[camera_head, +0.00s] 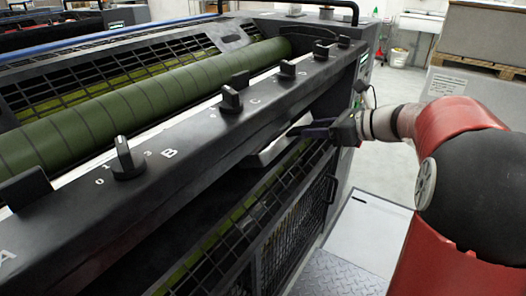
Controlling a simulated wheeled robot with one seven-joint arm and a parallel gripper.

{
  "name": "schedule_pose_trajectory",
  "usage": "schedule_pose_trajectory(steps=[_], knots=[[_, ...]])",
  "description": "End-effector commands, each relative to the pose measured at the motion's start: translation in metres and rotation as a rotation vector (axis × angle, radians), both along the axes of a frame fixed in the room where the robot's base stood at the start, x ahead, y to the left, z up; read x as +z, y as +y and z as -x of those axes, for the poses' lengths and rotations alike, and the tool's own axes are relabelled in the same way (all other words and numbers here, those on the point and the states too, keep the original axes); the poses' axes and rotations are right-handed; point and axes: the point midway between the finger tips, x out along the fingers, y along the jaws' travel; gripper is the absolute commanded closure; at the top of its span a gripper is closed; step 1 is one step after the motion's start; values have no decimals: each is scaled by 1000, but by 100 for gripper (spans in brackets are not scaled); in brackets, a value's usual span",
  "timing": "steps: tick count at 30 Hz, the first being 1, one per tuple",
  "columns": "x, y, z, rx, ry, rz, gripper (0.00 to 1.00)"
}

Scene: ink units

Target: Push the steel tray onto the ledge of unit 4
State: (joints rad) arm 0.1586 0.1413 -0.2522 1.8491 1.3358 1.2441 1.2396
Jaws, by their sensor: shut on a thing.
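The steel tray (268,153) shows as a pale, flat piece with a raised edge, under the front rail of the dark press unit. It lies at or just over a narrow ledge below the rail; the rail and my gripper hide part of it, and I cannot tell how far in it sits. My gripper (300,131), dark, reaches in from the right and is shut on the tray's near right edge. No number 4 is readable on the unit.
The black front rail (190,130) with several knobs runs just above the tray. A green roller (130,95) lies behind it. Below are mesh guards (290,225) and a checkered step plate (340,275). A pallet (480,62) stands at the back right.

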Motion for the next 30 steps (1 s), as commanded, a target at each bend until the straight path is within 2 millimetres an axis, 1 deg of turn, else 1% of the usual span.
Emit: schedule_pose_trajectory(steps=[1,24,30], knots=[[4,-5,2,-2,-3,1,100],[49,-56,41,-1,-11,-2,100],[55,-64,48,2,-10,-2,100]])
